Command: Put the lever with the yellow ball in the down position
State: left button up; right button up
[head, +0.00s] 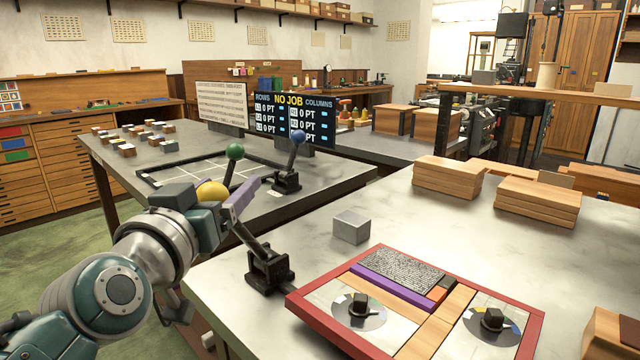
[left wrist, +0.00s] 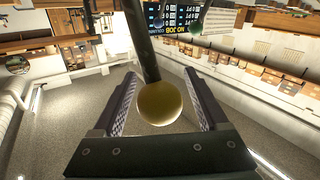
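The lever with the yellow ball (head: 212,193) stands on a black base (head: 268,270) at the left edge of the near table. Its dark shaft tilts up and to the left from the base. My left gripper (head: 222,200) is at the ball, with a purple finger (head: 241,198) showing beside it. In the left wrist view the ball (left wrist: 159,103) sits between the two fingers of my left gripper (left wrist: 163,98). The fingers are apart, with a visible gap at least on the right side of the ball. My right gripper is not in view.
A green-ball lever (head: 234,152) and a blue-ball lever (head: 298,137) stand behind. A grey block (head: 351,227) and a red-framed board (head: 535,335) with two black knobs are right of the yellow-ball lever. Wooden boxes (head: 448,176) stand farther back.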

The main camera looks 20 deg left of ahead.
pick_arm(q)
grip_shut()
dwell(0.4)
dwell(0.4)
